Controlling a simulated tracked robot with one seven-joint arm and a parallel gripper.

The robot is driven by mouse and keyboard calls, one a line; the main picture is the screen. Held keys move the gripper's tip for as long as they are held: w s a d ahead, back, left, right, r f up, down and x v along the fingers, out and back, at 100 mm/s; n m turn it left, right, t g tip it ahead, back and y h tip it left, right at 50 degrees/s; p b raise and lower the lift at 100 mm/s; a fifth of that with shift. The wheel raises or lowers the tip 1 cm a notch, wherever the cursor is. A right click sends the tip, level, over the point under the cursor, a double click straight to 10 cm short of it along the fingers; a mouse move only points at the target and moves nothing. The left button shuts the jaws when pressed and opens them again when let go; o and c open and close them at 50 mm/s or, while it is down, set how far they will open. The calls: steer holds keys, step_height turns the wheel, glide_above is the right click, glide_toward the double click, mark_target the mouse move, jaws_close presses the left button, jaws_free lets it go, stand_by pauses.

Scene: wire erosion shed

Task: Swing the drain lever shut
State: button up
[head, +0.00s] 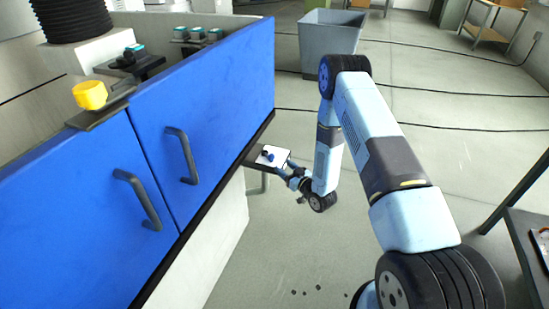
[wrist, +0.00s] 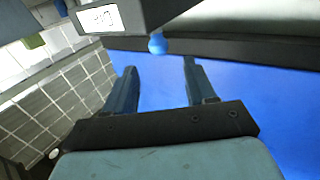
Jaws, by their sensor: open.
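A small blue round knob (wrist: 157,43) shows in the wrist view, just beyond my fingertips and under the edge of a dark block. It looks like the end of the drain lever; the rest of the lever is hidden. In the head view, a dark blue knob (head: 268,155) shows against a small pale plate (head: 273,151) beside the blue cabinet. My gripper (wrist: 160,66) is open, its two fingers apart with nothing between them. The knob lies ahead of the gap, apart from both fingers as far as I can tell. In the head view my gripper is small and partly unclear.
The blue cabinet (head: 205,120) with two dark handles stands at left, a yellow part (head: 90,95) on its top. In the wrist view, the dark block (wrist: 150,14) with a white label (wrist: 100,18) overhangs. A grey bin (head: 328,42) stands behind; cables cross the floor.

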mark_target(273, 158)
steer(key=x, duration=0.9)
steer(key=shift+w, duration=0.1)
steer(key=shift+c, duration=0.2)
steer(key=shift+a, duration=0.15)
jaws_close()
